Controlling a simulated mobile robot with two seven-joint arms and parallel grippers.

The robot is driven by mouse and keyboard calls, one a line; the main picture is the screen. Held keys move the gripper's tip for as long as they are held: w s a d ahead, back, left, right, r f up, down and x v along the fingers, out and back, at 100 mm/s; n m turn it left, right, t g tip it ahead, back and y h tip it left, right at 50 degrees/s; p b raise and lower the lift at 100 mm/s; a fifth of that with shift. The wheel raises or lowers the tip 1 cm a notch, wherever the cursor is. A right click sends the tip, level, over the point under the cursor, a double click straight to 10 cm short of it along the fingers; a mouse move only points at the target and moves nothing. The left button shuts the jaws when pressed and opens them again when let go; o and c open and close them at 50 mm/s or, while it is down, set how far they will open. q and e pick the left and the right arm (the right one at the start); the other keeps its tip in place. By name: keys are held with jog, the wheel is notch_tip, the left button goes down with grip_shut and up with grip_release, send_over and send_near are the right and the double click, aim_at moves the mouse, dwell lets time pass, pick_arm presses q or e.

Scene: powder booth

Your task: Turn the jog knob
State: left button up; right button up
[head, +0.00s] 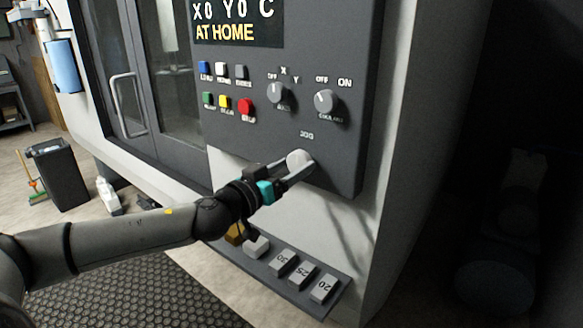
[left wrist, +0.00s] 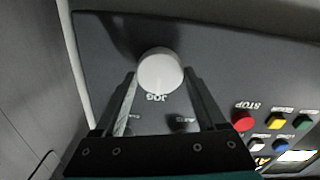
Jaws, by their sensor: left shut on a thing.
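The jog knob (head: 299,158) is a pale round dial low on the dark control panel, below the word JOG. It also shows in the left wrist view (left wrist: 160,70), where the lettering appears upside down. My left gripper (head: 297,170) has reached the panel from the lower left, and its fingers are shut on the jog knob, one on each side. The fingers hide part of the knob's rim in the head view. My right gripper is not in view.
Above the knob sit two grey selector knobs (head: 325,101), coloured buttons with a red STOP button (head: 246,107), and a display (head: 238,22) reading AT HOME. Below, a shelf (head: 318,303) holds numbered blocks. A black bin (head: 62,176) stands at left.

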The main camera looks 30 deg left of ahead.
pick_arm(q)
jog(key=c, duration=0.3)
jog(key=shift+c, duration=0.2)
jog(key=shift+m, duration=0.3)
jog(key=m+p, duration=0.2)
jog(key=m, duration=0.4)
jog(key=m+p, duration=0.2)
jog(key=m, duration=0.4)
jog(key=shift+d, duration=0.15)
jog(key=m+p, duration=0.2)
jog(key=m, duration=0.4)
jog(key=shift+f+m, duration=0.1)
jog(key=shift+m, duration=0.3)
jog(key=m+p, duration=0.1)
jog(key=m, duration=0.5)
jog(key=shift+f, duration=0.1)
jog(key=shift+m, duration=0.3)
